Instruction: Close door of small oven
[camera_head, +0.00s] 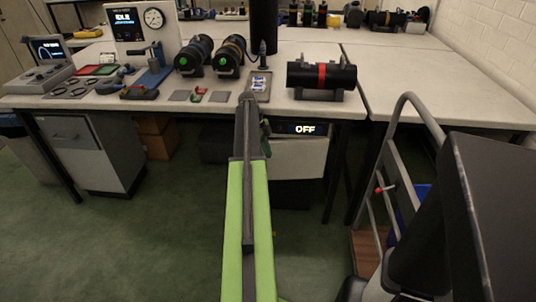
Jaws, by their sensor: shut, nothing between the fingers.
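A small oven sits below the bench, just right of my arm. Its dark display (304,129) reads OFF. A pale panel (298,160) shows under the display, with a dark area below it. I cannot tell how far the oven door stands open. My green and dark arm runs up the middle of the view and hides the oven's left side. My gripper (265,128), small and dark at the arm's far end, is shut and empty beside the oven's left edge. I cannot tell if it touches the oven.
The bench (400,75) above holds a black cylinder with a red band (320,76), two other cylinders and a gauge box (144,28). A grey drawer cabinet (80,150) stands at left. A metal rail (391,125) rises at right. Green floor (160,240) is clear at lower left.

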